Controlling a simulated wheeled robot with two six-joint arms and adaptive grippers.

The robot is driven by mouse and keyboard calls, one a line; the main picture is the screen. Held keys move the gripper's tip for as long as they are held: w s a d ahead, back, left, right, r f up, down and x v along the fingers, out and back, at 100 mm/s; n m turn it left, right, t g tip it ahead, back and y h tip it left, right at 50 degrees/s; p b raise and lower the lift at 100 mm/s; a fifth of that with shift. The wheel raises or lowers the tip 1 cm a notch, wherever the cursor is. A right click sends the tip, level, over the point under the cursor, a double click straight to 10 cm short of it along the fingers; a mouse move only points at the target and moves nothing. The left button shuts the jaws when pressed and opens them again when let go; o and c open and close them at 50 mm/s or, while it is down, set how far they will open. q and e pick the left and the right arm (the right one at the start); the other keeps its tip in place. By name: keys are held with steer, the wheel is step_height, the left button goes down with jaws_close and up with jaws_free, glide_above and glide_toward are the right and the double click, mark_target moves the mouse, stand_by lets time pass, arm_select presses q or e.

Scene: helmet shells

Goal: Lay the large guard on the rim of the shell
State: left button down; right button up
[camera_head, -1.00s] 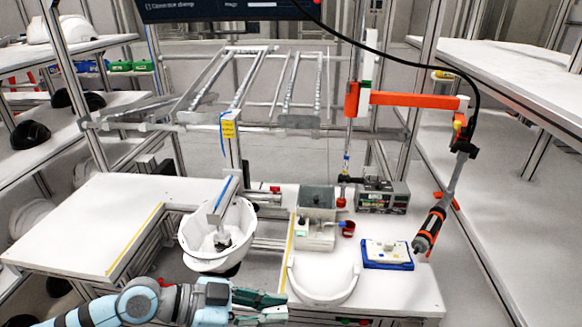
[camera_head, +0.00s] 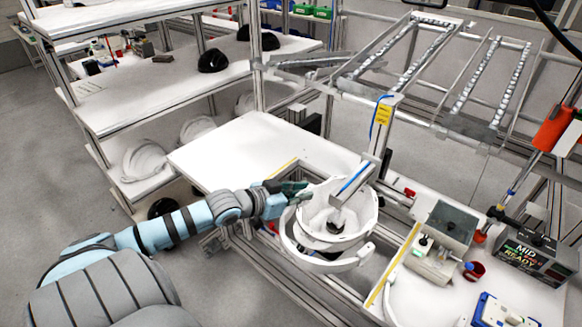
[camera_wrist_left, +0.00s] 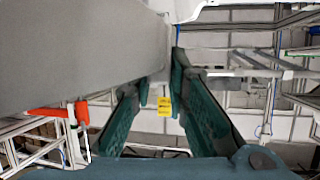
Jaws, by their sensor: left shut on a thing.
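The white shell (camera_head: 354,206) sits at the upright fixture, under its blue-striped bar (camera_head: 354,178). The large guard (camera_head: 330,266), a white curved band, surrounds the near side of the shell. A dark gap shows between them at the front, and I cannot tell whether they touch. My left gripper (camera_head: 300,192) is shut on the guard near its left end, beside the shell's left side. My right gripper is not in view.
The left white table (camera_head: 235,150) is clear. On the right table are a grey box (camera_head: 448,228), a red cup (camera_head: 474,270), a display unit (camera_head: 530,257) and a blue-edged tray (camera_head: 505,312). A yellow-tagged post (camera_head: 383,125) rises behind the shell.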

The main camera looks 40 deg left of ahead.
arm_select(q)
steer(key=w+a+n+y, duration=0.2)
steer(key=a, duration=0.3)
steer(key=shift+w+a+r+n+y+p, duration=0.25)
steer(key=shift+a+r+n+y+p, duration=0.05)
steer(key=shift+r+y, duration=0.1)
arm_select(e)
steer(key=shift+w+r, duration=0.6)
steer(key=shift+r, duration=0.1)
arm_select(q)
steer(key=shift+s, duration=0.1)
steer(key=b+x, duration=0.3)
steer(key=b, duration=0.2)
steer(key=b+x, duration=0.2)
steer(key=b, duration=0.3)
steer(key=shift+w+f, duration=0.2)
steer(key=shift+f, duration=0.35)
steer(key=w+f+b, duration=0.2)
steer(key=w+b, duration=0.1)
steer(key=shift+f, duration=0.45)
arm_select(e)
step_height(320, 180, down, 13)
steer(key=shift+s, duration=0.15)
arm_select(q)
steer(key=shift+s, duration=0.1)
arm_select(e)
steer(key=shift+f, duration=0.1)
